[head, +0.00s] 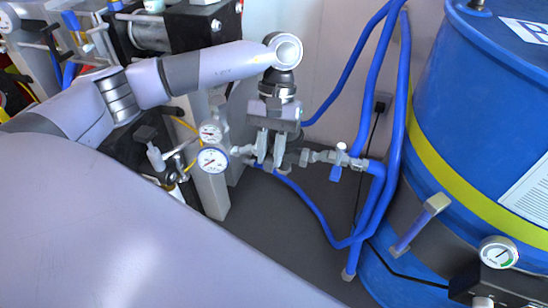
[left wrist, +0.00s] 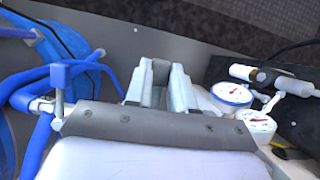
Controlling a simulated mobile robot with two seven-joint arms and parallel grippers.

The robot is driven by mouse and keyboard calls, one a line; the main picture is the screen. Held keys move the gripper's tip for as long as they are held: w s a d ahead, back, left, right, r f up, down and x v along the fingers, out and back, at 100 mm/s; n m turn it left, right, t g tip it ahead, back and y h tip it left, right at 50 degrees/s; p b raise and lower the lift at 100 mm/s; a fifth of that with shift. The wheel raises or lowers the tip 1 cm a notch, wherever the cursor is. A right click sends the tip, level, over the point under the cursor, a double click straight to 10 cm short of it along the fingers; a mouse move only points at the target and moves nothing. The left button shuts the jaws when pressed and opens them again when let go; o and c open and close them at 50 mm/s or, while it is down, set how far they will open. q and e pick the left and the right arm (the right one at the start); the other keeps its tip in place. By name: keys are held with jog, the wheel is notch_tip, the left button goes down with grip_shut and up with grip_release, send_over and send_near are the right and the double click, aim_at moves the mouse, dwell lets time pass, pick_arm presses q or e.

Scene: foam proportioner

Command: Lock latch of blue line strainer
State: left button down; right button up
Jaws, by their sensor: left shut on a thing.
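My left gripper (head: 269,158) points down over the metal pipe run with the blue line strainer. Its two fingers also show in the left wrist view (left wrist: 160,84), shut on a grey part (left wrist: 161,70) between them. I cannot tell whether this grey part is the strainer's latch; the fingers hide most of it. The pipe fittings (head: 315,156) continue right of the gripper to a valve with a blue handle (head: 341,147) and a blue hose. The blue handle also shows in the left wrist view (left wrist: 58,76). My right gripper is not in view.
Two round gauges (head: 213,158) stand just left of the gripper, close to its fingers. Blue hoses (head: 379,110) run up and down at the right. A large blue drum (head: 480,110) with a yellow band fills the right side. Grey floor (head: 300,215) lies open below the pipe.

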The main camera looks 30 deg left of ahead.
pick_arm(q)
jog(key=shift+a+m+b, duration=0.1)
jog(key=shift+m+b, duration=0.2)
jog(key=shift+m, duration=0.1)
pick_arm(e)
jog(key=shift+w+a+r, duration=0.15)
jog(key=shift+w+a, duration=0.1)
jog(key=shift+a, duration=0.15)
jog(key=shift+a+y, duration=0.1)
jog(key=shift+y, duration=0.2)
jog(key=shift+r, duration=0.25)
pick_arm(q)
jog(key=c, duration=1)
grip_release()
jog(key=shift+o, duration=0.2)
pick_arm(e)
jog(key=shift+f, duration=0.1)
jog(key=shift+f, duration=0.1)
